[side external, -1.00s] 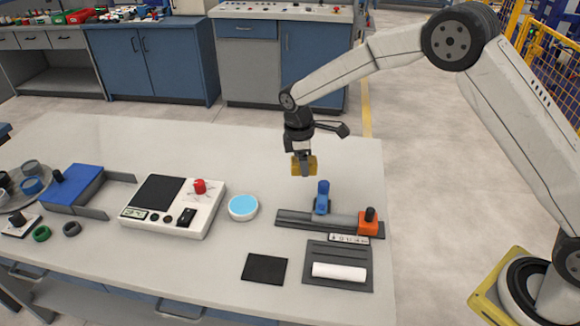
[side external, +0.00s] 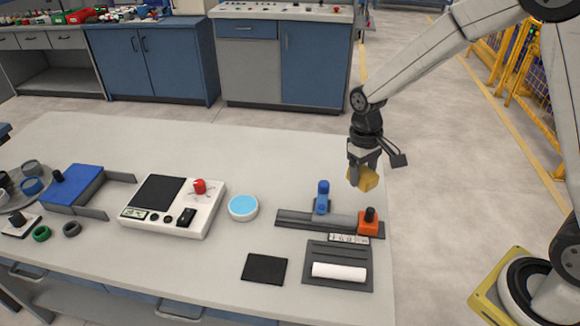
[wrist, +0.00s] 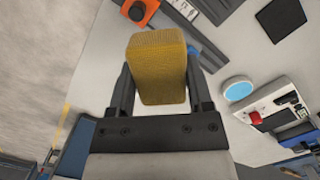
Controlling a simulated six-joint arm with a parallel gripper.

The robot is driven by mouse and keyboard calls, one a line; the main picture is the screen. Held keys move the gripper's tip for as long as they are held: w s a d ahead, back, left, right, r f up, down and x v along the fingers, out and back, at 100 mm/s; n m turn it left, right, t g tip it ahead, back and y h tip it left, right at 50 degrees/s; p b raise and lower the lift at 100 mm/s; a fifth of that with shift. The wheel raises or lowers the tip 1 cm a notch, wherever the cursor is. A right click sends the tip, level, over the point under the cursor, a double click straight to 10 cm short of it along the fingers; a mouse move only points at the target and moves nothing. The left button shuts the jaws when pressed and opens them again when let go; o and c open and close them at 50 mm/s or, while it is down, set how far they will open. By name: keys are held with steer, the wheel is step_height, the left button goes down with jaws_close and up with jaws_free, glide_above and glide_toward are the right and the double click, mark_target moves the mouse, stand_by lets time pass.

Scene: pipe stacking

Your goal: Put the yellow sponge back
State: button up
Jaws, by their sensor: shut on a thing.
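The yellow sponge (side external: 368,180) is a small block held in the air between the two fingers of my gripper (side external: 361,177). In the side view it is above and behind the orange block, near the table's right edge. In the wrist view the sponge (wrist: 157,66) fills the space between the dark fingers of my gripper (wrist: 157,85), which are shut on it. It sticks out past the fingertips and looks slightly tilted. A flat black pad (side external: 265,268) lies bare at the table's front right.
A dark tray (side external: 337,248) holds a white roll (side external: 338,270). A blue-topped round dish (side external: 243,207) and white console (side external: 172,203) stand left. The table's back middle is clear.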

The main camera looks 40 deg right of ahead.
steer(key=shift+w+a+f+m, duration=0.1)
steer(key=shift+w+a+m, duration=0.1)
steer(key=shift+a+m, duration=0.35)
steer(key=a+f+m+t, duration=0.1)
steer(key=a+f+m, duration=0.1)
steer(key=a+m, duration=0.8)
steer(key=a+f+m+t+y, duration=0.1)
steer(key=a+m, duration=1)
steer(key=a, duration=0.3)
steer(key=shift+a+f, duration=0.4)
steer(key=shift+w+m, duration=0.15)
steer(key=shift+m, duration=0.1)
steer(key=w+a+f, duration=0.1)
steer(key=w+f, duration=0.1)
steer(key=w, duration=0.1)
steer(key=w+a+f, duration=0.2)
steer(key=w+f, duration=0.1)
steer(key=w, duration=0.1)
steer(key=w+a+f, duration=0.2)
steer(key=w, duration=0.1)
steer(key=shift+w+a+f, duration=0.2)
steer(key=shift+w+f, duration=0.1)
steer(key=shift+f, duration=0.05)
steer(key=shift+w+a+f, duration=0.25)
steer(key=shift+w+f, duration=0.3)
steer(key=shift+f, duration=0.1)
